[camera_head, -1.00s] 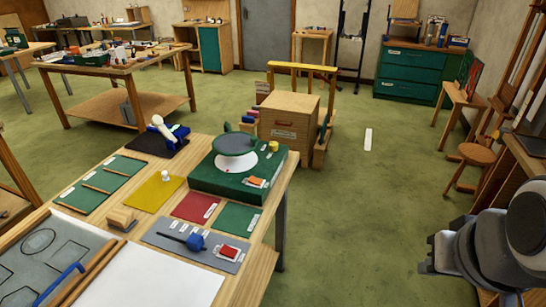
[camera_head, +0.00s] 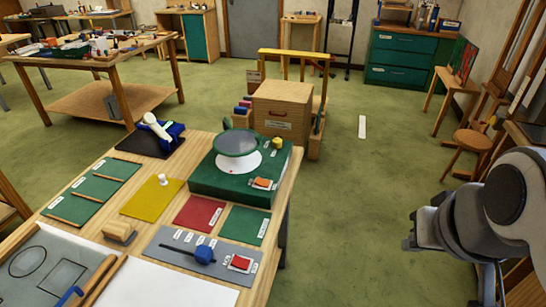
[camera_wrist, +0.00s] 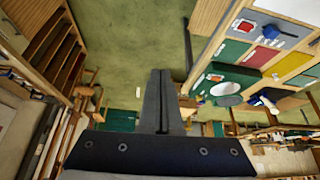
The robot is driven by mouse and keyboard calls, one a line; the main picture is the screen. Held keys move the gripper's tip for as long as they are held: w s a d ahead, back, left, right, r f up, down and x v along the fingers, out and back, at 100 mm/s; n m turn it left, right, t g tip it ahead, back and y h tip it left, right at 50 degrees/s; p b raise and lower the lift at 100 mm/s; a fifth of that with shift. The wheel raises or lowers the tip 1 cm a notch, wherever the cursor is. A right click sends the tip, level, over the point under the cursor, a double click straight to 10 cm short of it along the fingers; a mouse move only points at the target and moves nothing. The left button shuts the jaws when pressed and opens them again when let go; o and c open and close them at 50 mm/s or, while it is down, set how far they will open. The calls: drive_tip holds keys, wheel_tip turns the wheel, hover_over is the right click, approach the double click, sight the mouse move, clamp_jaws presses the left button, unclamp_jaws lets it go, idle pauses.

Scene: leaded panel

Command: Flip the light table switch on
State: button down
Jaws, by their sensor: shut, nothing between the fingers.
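A red rocker switch (camera_head: 240,263) in a white frame sits on a grey plate (camera_head: 180,240) with a blue knob (camera_head: 204,255), near the right edge of the wooden worktable. An orange-red switch (camera_head: 263,184) sits on the green box with a round plate. Their labels are too small to read, so I cannot tell which is the light table's. The wrist view also shows the red switch (camera_wrist: 244,26) and the orange one (camera_wrist: 215,78). My gripper (camera_wrist: 160,72) is shut and empty, pointing over bare floor, well right of the worktable and apart from both switches.
The worktable (camera_head: 275,215) carries green, yellow and red mats and a white sheet (camera_head: 165,285). A wooden box (camera_head: 282,108) stands behind it. A stool (camera_head: 472,141) and wooden racks are at the right. Green floor (camera_head: 350,190) lies clear between the worktable and my arm.

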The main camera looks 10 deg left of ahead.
drive_tip(key=m+g+y+b, duration=0.15)
drive_tip(key=g+b, duration=0.35)
drive_tip(key=b, duration=0.6)
hover_over(237, 260)
drive_tip(key=d, duration=0.3)
wheel_tip(237, 260, down, 20)
drive_tip(key=shift+r+y, duration=0.15)
drive_tip(key=shift+y, duration=0.2)
drive_tip(key=shift+d+n, duration=0.1)
drive_tip(key=shift+n, duration=0.15)
drive_tip(key=a+f, duration=0.1)
drive_tip(key=f, duration=0.8)
drive_tip(key=a+f, duration=0.1)
drive_tip(key=f, duration=0.3)
drive_tip(key=shift+a+f+b, duration=0.3)
drive_tip(key=shift+f, duration=0.05)
